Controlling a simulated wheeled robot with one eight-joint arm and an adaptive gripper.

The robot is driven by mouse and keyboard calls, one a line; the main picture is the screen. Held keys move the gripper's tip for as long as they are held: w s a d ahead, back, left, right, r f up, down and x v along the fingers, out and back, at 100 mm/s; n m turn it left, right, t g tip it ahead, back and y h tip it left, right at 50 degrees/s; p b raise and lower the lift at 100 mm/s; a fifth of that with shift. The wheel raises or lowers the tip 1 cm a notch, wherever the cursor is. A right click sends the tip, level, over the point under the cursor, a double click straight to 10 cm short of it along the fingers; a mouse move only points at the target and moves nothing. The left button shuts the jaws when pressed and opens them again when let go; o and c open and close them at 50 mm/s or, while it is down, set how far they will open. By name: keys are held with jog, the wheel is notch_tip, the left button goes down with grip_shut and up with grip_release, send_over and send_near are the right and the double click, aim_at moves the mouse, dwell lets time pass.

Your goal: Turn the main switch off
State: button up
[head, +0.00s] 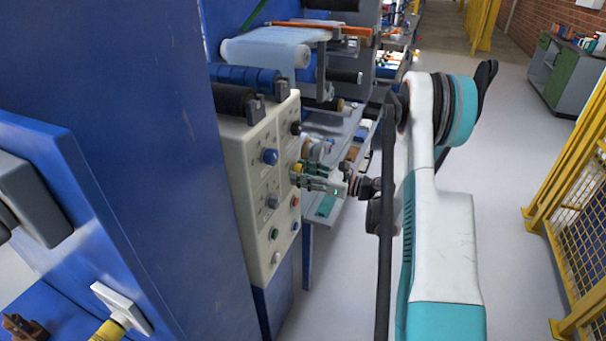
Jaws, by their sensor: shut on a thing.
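The cream control panel (245,190) stands upright on the blue machine, left of my arm, with several knobs and buttons. My gripper (299,180) reaches the panel's right side from the right. Its fingers are shut on the main switch, at the panel face. A bit of yellow (298,168) shows just above the fingertips, and the fingers cover most of the switch. I cannot tell which way the switch is turned.
A blue knob (270,156), a black knob (295,128), a grey knob (274,201) and a red button (295,201) sit close around the gripper. Rollers stand behind the panel. A yellow fence (575,190) is at right, with free floor before it.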

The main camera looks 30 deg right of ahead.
jog(key=shift+n, duration=0.3)
jog(key=n, duration=1.3)
dwell(0.3)
jog(key=shift+n, duration=0.3)
jog(key=o, duration=1)
jog(key=shift+o, duration=0.2)
jog(key=shift+d, duration=0.1)
jog(key=v, duration=1.1)
jog(key=shift+s+d, duration=0.25)
jog(key=shift+s, duration=0.1)
